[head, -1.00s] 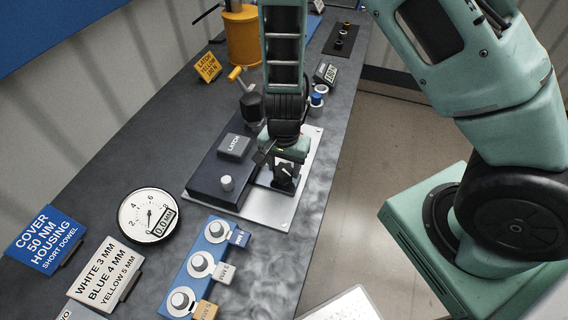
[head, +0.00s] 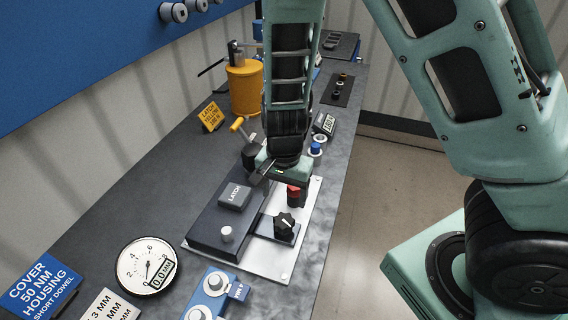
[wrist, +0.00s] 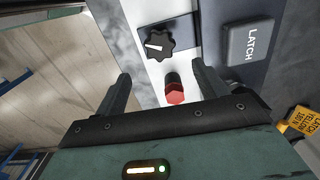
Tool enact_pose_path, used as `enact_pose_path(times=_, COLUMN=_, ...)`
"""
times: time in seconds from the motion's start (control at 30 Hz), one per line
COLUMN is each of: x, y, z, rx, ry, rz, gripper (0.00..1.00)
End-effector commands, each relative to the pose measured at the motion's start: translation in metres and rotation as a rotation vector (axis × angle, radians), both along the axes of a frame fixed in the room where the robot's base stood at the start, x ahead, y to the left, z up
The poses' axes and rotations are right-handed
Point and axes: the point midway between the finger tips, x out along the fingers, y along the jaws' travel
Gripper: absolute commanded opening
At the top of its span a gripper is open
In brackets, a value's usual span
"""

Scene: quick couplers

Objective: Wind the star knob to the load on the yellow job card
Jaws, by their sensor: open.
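The black star knob (head: 285,223) with a white pointer mark sits on a dark square base on the pale plate. It also shows at the top of the wrist view (wrist: 158,44), clear of the fingers. The yellow job card (head: 211,117) stands at the back left of the bench; its small print is hard to read. It also shows at the right edge of the wrist view (wrist: 299,121). My gripper (wrist: 162,76) is open and empty, beyond the knob. A red-capped part (wrist: 175,95) lies between and below its fingers, and nothing is gripped.
A dark housing with a grey LATCH block (head: 235,195) stands left of the knob. A small digital display (head: 324,123), reading unclear, and a blue-capped part (head: 316,149) are behind. A dial gauge (head: 147,266) reads 0.0 mm. An orange-yellow cylinder (head: 245,88) stands at the back.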

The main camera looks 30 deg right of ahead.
Motion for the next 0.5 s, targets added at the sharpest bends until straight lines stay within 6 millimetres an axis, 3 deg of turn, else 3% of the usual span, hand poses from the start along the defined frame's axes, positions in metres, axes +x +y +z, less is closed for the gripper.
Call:
enact_pose_path(times=0.03, x=0.001, y=0.001, z=0.016, rx=0.002, ry=-0.005, rz=0.004, gripper=0.71)
enact_pose_path(times=0.2, x=0.001, y=0.001, z=0.051, rx=0.002, ry=-0.005, rz=0.003, gripper=0.71)
enact_pose_path(times=0.5, x=0.0, y=0.0, z=0.08, rx=0.001, ry=-0.002, rz=0.001, gripper=0.71)
